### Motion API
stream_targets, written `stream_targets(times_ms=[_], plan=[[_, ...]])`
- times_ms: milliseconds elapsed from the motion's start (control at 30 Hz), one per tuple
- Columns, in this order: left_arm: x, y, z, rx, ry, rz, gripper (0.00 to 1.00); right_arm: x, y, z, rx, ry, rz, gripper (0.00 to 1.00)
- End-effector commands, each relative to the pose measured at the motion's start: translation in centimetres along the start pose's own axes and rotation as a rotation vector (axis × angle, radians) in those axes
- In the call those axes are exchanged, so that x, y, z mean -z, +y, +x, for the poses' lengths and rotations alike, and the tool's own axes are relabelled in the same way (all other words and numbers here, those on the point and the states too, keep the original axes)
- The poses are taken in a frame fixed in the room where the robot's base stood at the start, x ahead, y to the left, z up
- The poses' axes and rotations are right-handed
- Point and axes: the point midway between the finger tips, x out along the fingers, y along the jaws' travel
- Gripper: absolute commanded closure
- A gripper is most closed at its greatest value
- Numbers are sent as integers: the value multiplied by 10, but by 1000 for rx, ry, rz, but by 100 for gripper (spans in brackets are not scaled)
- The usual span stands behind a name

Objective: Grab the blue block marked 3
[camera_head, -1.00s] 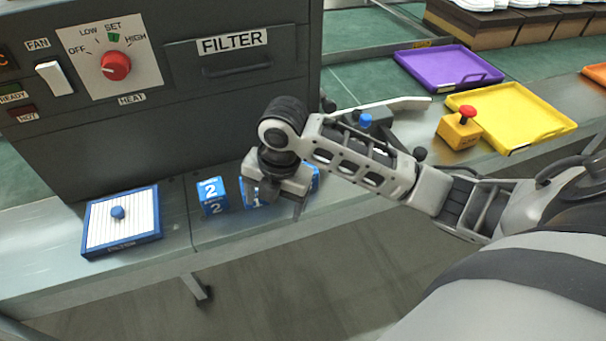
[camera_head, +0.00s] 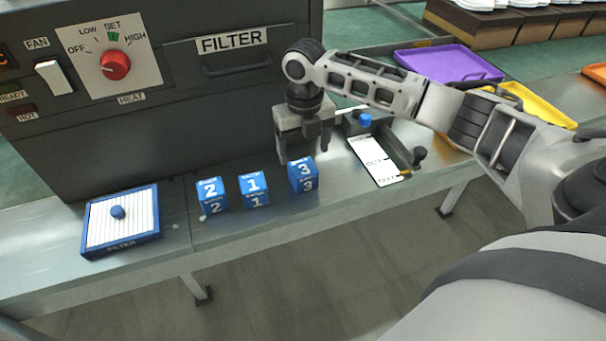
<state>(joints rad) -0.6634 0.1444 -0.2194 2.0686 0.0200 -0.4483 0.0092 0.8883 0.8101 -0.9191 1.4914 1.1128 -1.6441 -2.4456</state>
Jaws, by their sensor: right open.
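The blue block marked 3 (camera_head: 302,176) sits on the metal bench, rightmost of a row of three blue blocks. The block marked 1 (camera_head: 253,190) and the block marked 2 (camera_head: 211,195) stand to its left. My right gripper (camera_head: 304,156) points down over and just behind the block marked 3, with its fingers apart. Its fingertips are near the block's top; I cannot tell whether they touch it. My left gripper is not in view.
A blue-framed filter (camera_head: 122,222) lies at the left. The grey machine (camera_head: 200,120) stands behind the blocks. Purple (camera_head: 445,62) and yellow (camera_head: 540,108) trays lie farther right.

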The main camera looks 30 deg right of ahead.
Motion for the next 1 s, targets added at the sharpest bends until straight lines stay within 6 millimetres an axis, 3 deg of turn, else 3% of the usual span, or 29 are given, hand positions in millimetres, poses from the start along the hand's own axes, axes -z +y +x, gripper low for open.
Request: stream_targets(times_ms=[233, 500, 800, 833, 1000], plan=[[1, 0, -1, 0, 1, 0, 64, 1, 1, 19, 1, 2, -2, 24], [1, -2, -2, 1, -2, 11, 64, 2, 3, 57, 1, 1, 0, 24], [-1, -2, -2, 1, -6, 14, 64, 2, 3, 63, 1, -1, -1, 24], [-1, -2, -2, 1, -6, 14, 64, 2, 3, 63, 1, -1, -1, 26], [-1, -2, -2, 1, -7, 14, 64, 2, 3, 63, 1, -2, -1, 74]])
